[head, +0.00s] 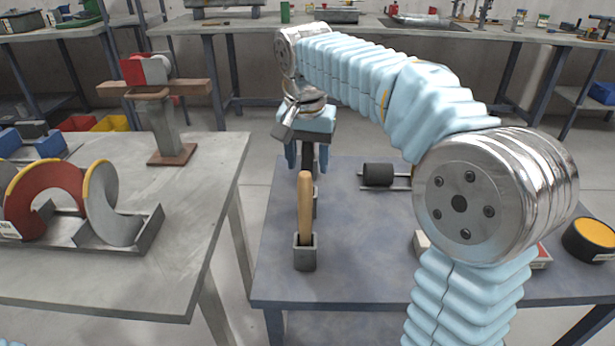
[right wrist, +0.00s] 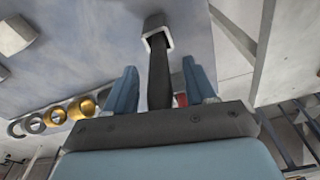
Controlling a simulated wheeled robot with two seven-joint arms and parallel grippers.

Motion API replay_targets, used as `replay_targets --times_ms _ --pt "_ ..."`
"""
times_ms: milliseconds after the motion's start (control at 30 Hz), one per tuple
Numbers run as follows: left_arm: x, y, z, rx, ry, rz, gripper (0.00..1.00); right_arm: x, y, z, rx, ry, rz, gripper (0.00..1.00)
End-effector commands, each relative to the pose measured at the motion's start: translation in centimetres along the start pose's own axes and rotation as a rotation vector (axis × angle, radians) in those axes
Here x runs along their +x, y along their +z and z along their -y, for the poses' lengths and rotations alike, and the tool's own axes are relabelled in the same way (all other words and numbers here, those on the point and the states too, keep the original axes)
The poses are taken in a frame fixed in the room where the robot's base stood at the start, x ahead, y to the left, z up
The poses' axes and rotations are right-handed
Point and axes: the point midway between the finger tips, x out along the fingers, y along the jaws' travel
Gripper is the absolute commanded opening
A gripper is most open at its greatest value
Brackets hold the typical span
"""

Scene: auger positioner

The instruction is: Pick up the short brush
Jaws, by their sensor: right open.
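My right gripper (right wrist: 165,72) is open, with one blue finger on each side of the handle. My left gripper is not in view.
The blue-grey table (head: 350,240) has a black roller on a rack (head: 378,174) to the right and a round orange-topped tin (head: 590,240) at far right. The left table (head: 190,220) carries a large auger (head: 45,195). A gap separates the tables.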

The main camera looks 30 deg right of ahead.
Motion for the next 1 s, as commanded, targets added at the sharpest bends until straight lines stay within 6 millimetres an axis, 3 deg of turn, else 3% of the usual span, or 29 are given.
replay_targets --times_ms 200,533,833,1000 --pt "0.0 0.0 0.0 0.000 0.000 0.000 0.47 0.1 0.0 0.0 0.000 0.000 0.000 0.52" --pt "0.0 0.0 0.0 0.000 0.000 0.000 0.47 0.0 0.0 0.0 0.000 0.000 0.000 0.01" --pt "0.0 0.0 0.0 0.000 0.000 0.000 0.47 -0.1 0.0 0.0 0.000 0.000 -0.001 0.00" --pt "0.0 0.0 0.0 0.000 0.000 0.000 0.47 -1.4 -0.2 0.0 0.002 0.000 -0.002 0.00"
